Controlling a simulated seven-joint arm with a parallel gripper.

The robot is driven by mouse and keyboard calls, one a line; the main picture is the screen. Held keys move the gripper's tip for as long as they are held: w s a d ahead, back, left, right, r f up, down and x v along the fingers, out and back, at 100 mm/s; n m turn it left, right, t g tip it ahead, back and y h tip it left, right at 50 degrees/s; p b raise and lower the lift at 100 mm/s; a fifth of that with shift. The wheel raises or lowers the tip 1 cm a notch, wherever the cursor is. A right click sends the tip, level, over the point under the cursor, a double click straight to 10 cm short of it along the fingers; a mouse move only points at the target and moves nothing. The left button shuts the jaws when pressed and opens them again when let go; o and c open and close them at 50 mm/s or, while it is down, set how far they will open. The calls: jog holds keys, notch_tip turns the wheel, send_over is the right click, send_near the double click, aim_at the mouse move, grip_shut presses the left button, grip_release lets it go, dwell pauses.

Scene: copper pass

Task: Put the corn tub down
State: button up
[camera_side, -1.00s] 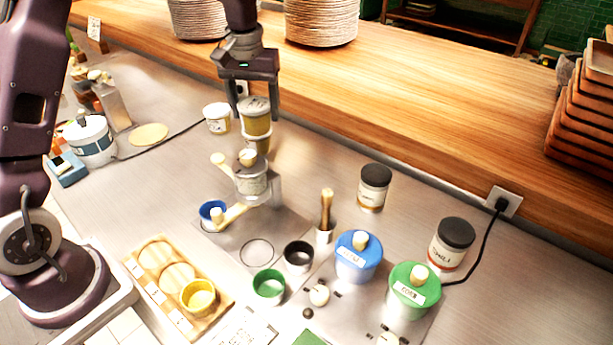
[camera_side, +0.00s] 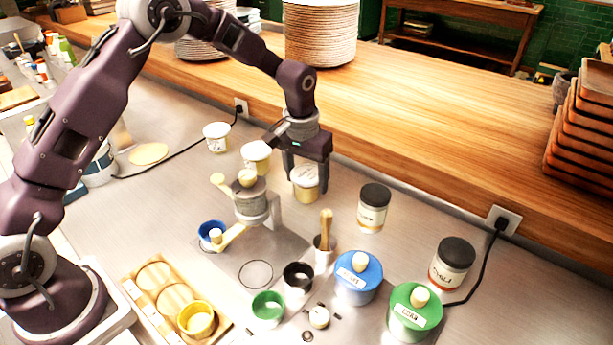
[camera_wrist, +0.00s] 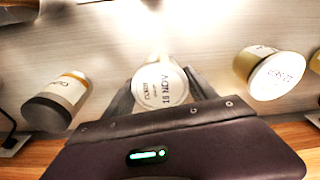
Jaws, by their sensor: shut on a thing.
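My gripper (camera_side: 306,182) is shut on a cream tub (camera_side: 304,190) with a yellowish band and a white lid, behind the metal press. The wrist view shows the held tub's lid (camera_wrist: 160,92), marked with a name too blurred to read and "18 NOV", between my fingers. The tub looks upright; I cannot tell whether its base touches the counter. A similar tub (camera_side: 256,152) stands just left of it, and it also shows at the right in the wrist view (camera_wrist: 272,76). Another white tub (camera_side: 216,136) stands farther left.
A metal press (camera_side: 251,206) with cream knobs stands in front. A black-lidded jar (camera_side: 373,212) is to the right, and a pestle in a cup (camera_side: 325,242) is nearer. The wooden ledge (camera_side: 430,140) runs behind. Counter between held tub and jar is clear.

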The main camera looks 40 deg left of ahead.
aim_at(303, 177)
jog(key=shift+f, duration=0.1)
jog(key=o, duration=1.5)
jog(key=shift+o, duration=0.2)
notch_tip(303, 177, up, 12)
jog(key=s, duration=0.1)
jog(key=shift+s, duration=0.25)
